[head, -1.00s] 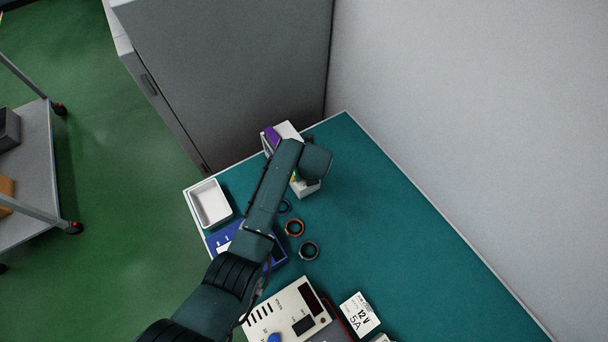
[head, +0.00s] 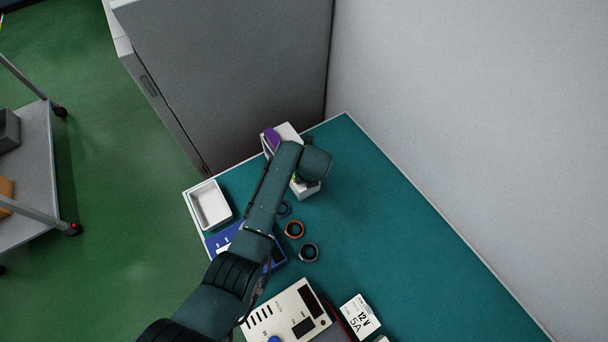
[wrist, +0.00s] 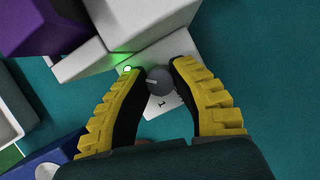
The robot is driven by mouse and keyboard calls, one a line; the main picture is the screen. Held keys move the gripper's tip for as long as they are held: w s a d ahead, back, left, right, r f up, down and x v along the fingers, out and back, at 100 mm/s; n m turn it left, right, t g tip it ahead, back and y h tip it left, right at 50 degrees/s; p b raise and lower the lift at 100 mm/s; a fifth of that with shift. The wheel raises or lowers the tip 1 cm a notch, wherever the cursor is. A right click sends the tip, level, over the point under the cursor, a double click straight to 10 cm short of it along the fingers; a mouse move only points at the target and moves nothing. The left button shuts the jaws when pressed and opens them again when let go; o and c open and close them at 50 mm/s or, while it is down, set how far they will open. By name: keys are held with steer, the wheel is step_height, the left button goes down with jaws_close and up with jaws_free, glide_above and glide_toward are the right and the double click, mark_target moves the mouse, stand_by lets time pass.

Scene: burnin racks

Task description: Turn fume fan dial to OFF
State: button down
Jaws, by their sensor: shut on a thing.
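The fume fan dial (wrist: 159,82) is a round dark grey knob with a pale pointer line toward the picture's left in the wrist view. It sits on a white plate (wrist: 170,112) with a printed "1" partly showing below the knob. A green lamp (wrist: 127,69) glows beside my left finger. My gripper (wrist: 158,72) has its black and yellow fingers on both sides of the knob, shut on it. In the head view the white fan unit (head: 307,188) shows partly, and my arm hides the dial and my fingers.
A white tray (head: 209,205) and a blue box (head: 217,239) lie left of my arm. Several rings, one of them orange (head: 293,230), lie on the green mat. A beige instrument (head: 278,318) stands at the front. The mat's right side (head: 400,220) is clear.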

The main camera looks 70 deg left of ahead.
steer(key=shift+f+n, duration=0.1)
steer(key=shift+n, duration=0.3)
steer(key=n+g+b, duration=0.1)
steer(key=n+g, duration=0.1)
steer(key=n, duration=0.2)
steer(key=shift+f+n+b, duration=0.15)
steer(key=shift+n+b, duration=0.15)
steer(key=shift+b, duration=0.05)
steer(key=n+g+h+b, duration=0.1)
steer(key=n+b, duration=0.2)
steer(key=shift+f, duration=0.1)
steer(key=shift+n+g+h+b, duration=0.3)
steer(key=shift+n+g+b, duration=0.2)
steer(key=shift+n+b, duration=0.75)
steer(key=c, duration=0.8)
jaws_free()
steer(key=shift+s+d+r, duration=0.1)
steer(key=shift+r, duration=0.2)
